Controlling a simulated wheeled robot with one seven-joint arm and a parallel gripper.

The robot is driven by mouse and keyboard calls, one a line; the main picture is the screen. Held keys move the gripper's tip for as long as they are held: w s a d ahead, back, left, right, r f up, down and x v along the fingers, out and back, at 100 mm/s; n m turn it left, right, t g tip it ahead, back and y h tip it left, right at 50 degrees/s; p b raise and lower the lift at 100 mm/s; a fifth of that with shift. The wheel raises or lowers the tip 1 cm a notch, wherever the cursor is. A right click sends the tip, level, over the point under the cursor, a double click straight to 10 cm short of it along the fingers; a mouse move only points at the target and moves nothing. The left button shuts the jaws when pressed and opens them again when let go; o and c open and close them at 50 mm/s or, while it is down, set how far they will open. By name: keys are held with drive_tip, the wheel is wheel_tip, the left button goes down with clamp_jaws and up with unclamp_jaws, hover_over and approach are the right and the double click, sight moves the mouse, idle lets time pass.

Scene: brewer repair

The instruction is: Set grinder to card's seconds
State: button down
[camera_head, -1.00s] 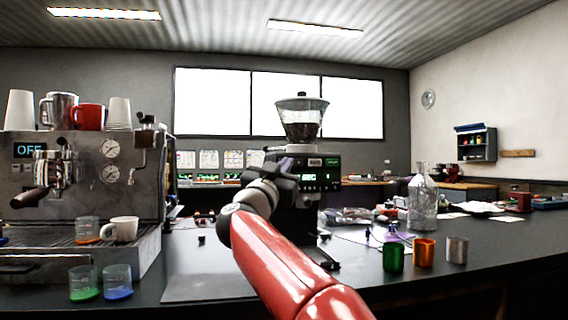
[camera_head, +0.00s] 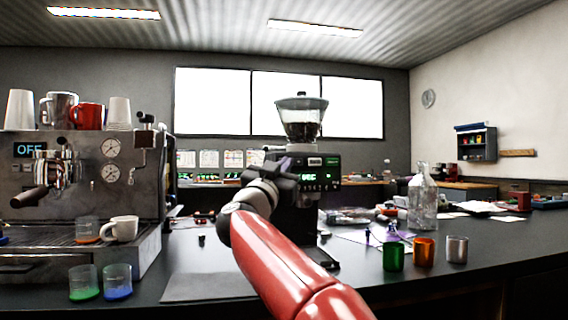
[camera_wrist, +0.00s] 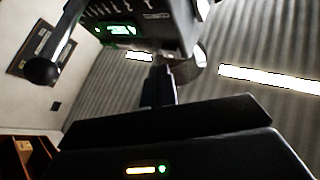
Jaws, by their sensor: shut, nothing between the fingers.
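The grinder (camera_head: 318,162) stands on the dark counter, a black body with a clear hopper (camera_head: 301,118) of beans on top. Its green-lit display (camera_head: 318,176) shows on the front, too small to read surely. My gripper (camera_head: 285,170) is shut and empty, in front of the grinder's left front, beside the display. In the wrist view, my gripper (camera_wrist: 158,88) points at the grinder's front, tilted in the picture, with the lit display (camera_wrist: 118,30) and a row of buttons near it. Whether the fingertips touch the grinder cannot be told. I cannot single out the card.
An espresso machine (camera_head: 85,190) with cups on top stands at left. A glass carafe (camera_head: 422,200) and green, orange and grey metal cups (camera_head: 424,252) stand at right. Several papers (camera_head: 208,158) hang on the back wall. A dark mat (camera_head: 208,287) lies in front.

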drive_tip(key=shift+w, duration=0.1)
idle(0.5)
drive_tip(key=shift+w+a, duration=0.1)
drive_tip(key=shift+w, duration=0.2)
drive_tip(key=shift+w+a, duration=0.1)
drive_tip(key=shift+w, duration=0.25)
idle(0.6)
idle(0.3)
drive_tip(key=shift+s+d+b, duration=0.2)
drive_tip(key=shift+s+b, duration=0.15)
drive_tip(key=shift+s, duration=0.4)
drive_tip(key=shift+s, duration=0.1)
drive_tip(key=s+b, duration=0.1)
drive_tip(key=s, duration=0.1)
drive_tip(key=s+d+b, duration=0.1)
drive_tip(key=s, duration=0.1)
drive_tip(key=shift+s+d, duration=0.2)
drive_tip(key=shift+s, duration=0.1)
idle(0.5)
